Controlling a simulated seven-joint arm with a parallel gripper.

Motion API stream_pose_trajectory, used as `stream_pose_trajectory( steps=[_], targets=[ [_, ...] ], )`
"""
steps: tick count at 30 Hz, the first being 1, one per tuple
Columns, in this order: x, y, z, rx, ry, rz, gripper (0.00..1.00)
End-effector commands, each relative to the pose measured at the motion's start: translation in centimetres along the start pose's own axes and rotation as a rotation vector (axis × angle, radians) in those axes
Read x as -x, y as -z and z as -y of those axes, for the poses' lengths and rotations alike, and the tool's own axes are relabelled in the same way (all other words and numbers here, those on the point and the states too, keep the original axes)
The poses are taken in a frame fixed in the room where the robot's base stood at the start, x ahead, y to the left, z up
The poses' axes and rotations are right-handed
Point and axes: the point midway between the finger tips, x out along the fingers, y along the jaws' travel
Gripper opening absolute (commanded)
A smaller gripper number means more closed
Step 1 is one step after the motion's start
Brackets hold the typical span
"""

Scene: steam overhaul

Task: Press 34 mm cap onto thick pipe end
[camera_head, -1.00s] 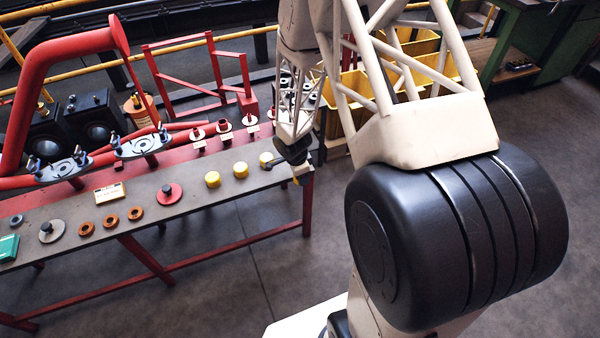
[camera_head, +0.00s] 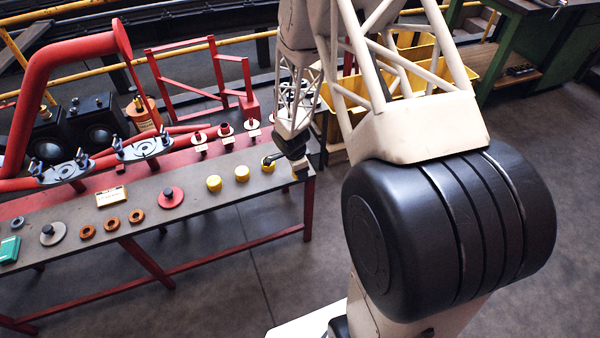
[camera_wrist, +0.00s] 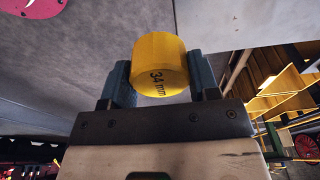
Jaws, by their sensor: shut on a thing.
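A yellow cap marked "34 mm" (camera_wrist: 160,66) sits between the two blue-grey fingers of my gripper (camera_wrist: 161,78) in the wrist view. My gripper (camera_head: 270,161) is shut on it at the right end of the grey bench. In the head view the held cap (camera_head: 266,164) shows partly, close to the bench top; I cannot tell whether it touches it. Three short red pipe ends stand in a row along the back of the bench: left (camera_head: 199,137), middle (camera_head: 225,129) and right (camera_head: 252,124). Small tags sit by them, unreadable here. I cannot tell which is the thick one.
Two more yellow caps (camera_head: 214,183) (camera_head: 241,174) stand left of my gripper. A red disc (camera_head: 171,197), orange rings (camera_head: 136,216) and a grey disc (camera_head: 53,234) lie further left. A large red bent pipe (camera_head: 40,85) rises at the back left. Yellow bins (camera_head: 350,105) stand behind my arm.

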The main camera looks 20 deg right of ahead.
Motion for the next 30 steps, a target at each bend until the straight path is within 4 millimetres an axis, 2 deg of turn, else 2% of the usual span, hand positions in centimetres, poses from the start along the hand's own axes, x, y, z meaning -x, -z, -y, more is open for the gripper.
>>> stream_pose_trajectory(
  steps=[15, 30],
  targets=[
    [2.4, 1.8, 13.0, -0.005, 0.002, -0.019, 0.33],
    [5.3, 3.0, 25.1, -0.006, 0.0, -0.014, 0.33]
  ],
)
